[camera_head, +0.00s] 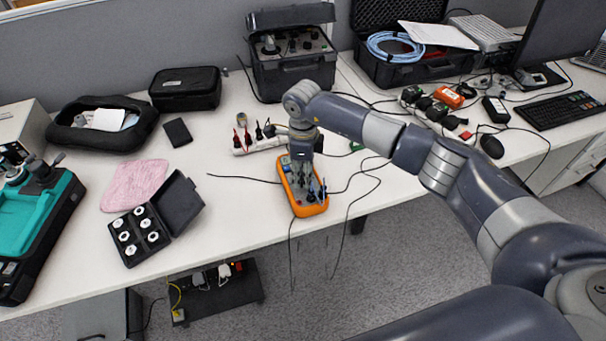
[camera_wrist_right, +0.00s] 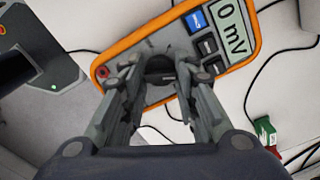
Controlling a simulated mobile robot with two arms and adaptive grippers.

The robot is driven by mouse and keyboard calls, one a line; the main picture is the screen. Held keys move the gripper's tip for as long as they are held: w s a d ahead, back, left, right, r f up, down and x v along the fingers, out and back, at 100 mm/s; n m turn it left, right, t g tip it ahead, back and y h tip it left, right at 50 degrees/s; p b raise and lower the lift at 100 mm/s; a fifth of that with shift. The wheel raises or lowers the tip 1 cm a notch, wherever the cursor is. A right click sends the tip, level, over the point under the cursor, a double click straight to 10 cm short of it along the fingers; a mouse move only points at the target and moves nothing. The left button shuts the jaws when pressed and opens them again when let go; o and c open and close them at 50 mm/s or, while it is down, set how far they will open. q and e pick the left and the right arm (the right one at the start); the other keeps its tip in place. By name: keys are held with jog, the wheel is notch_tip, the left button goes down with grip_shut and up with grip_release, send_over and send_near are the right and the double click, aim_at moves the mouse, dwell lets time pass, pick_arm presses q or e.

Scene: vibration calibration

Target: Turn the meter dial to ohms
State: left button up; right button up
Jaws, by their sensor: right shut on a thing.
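The orange-rimmed meter (camera_head: 307,209) lies on the white table near its front edge, below my right arm. In the right wrist view the meter (camera_wrist_right: 250,55) shows its display (camera_wrist_right: 233,33) reading "0 mV", with a blue button and grey buttons beside it. My right gripper (camera_head: 303,185) points down over the meter's face. In the wrist view its fingers are shut on the round dark dial (camera_wrist_right: 160,67) in the middle of the face. The fingers hide most of the dial, and I cannot read its setting. My left gripper is not in view.
A power strip with probes (camera_head: 258,143) lies behind the meter, and black cables run around it. An open black case with white parts (camera_head: 140,232) and a pink cloth (camera_head: 135,185) lie to the left. The table between cloth and meter is mostly clear.

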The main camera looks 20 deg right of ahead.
jog(key=shift+m, duration=1.2)
jog(key=o, duration=1.1)
notch_tip(320, 180, up, 12)
